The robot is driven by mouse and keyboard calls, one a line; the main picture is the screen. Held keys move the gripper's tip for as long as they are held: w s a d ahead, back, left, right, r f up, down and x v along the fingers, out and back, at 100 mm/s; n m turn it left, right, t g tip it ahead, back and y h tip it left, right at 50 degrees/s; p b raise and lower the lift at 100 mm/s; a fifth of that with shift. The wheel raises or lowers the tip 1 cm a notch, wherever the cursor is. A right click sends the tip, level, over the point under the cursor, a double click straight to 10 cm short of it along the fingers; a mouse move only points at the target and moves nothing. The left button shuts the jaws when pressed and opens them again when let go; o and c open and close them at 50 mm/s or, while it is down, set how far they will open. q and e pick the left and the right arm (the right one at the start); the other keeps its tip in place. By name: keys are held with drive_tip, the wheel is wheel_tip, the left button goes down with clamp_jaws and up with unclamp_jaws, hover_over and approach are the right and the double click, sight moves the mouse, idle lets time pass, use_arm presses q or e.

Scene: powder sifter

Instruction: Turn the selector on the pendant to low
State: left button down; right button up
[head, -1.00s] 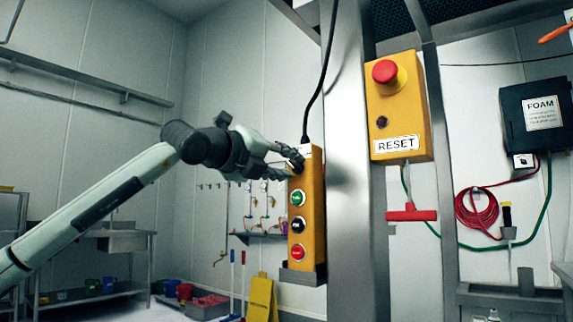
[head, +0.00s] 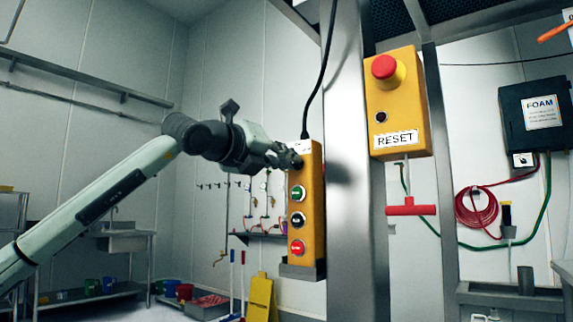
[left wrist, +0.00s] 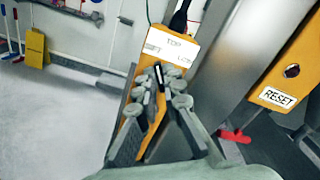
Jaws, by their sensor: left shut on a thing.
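The yellow pendant (head: 313,200) hangs upright on a black cable beside a steel post, with green, black and red buttons down its front. My left gripper (head: 292,160) is at the top of its front face, above the green button. In the left wrist view the gripper (left wrist: 160,85) is shut on the dark selector (left wrist: 159,72), which has a pale pointer line. The fingers hide most of the selector. A white label plate (left wrist: 170,46) above it carries small words, one on each side and one on top; they are hard to read. My right gripper is not in view.
The steel post (head: 350,200) stands close right of the pendant. A yellow RESET box (head: 398,110) with a red mushroom button is farther right, with a red T-handle (head: 411,210) below it.

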use_arm(q)
drive_tip(key=shift+s+d+m+b, duration=0.1)
drive_tip(key=shift+d+m+b, duration=0.1)
drive_tip(key=shift+m, duration=3.7)
drive_tip(key=shift+s+d+m+b, duration=0.1)
drive_tip(key=shift+m+b, duration=0.05)
drive_tip(key=shift+m, duration=3.75)
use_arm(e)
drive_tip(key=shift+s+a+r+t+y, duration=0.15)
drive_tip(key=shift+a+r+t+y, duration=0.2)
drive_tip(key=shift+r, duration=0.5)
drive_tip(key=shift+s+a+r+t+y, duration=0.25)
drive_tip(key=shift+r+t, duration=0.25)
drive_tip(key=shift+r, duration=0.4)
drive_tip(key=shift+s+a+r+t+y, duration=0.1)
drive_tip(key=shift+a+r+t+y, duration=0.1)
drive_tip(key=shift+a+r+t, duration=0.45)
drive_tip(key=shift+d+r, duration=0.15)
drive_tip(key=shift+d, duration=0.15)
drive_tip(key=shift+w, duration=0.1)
use_arm(q)
drive_tip(key=c, duration=1.6)
unclamp_jaws()
drive_tip(key=shift+c, duration=0.2)
drive_tip(key=v, duration=1.2)
